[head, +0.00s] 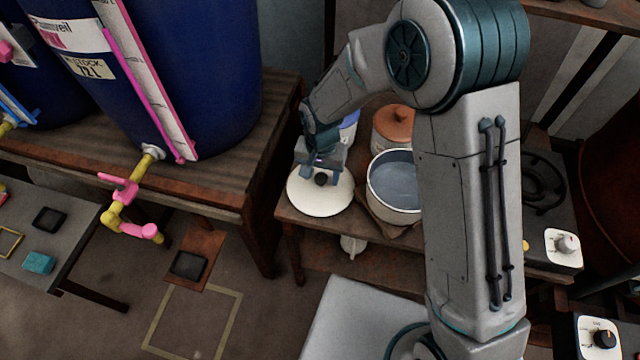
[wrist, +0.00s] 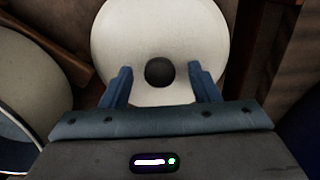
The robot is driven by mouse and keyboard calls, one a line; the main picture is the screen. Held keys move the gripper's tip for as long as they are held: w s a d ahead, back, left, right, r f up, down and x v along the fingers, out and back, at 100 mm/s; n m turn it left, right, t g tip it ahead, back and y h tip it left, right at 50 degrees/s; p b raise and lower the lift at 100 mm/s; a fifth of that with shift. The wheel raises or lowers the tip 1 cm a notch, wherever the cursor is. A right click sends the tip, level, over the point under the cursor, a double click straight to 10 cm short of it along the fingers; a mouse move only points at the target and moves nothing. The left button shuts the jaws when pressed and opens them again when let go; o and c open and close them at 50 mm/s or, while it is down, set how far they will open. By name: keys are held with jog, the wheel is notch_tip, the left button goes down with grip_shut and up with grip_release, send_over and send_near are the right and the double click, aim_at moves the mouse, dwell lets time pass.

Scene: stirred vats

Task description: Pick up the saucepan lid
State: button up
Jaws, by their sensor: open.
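The saucepan lid (head: 320,201) is a pale cream disc with a round black knob (head: 321,179), lying on the small brown table. In the wrist view the lid (wrist: 160,30) fills the upper middle, with its knob (wrist: 159,72) between and slightly beyond the fingers. My gripper (head: 321,172) is above the lid, pointing down. In the wrist view the gripper (wrist: 160,88) is open, one blue finger on each side of the knob, with gaps on both sides. I cannot tell the exact height of the fingertips relative to the knob.
A pale saucepan (head: 375,205) holding greyish liquid stands just right of the lid. Behind are a terracotta lidded pot (head: 393,127) and a blue-topped item (head: 350,121). The bench (head: 230,190) with blue vats (head: 190,70) is to the left. A stove burner (head: 541,185) is at right.

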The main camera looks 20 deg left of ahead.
jog(key=shift+c, duration=0.4)
jog(key=c, duration=1)
grip_shut()
jog(key=shift+r, duration=0.15)
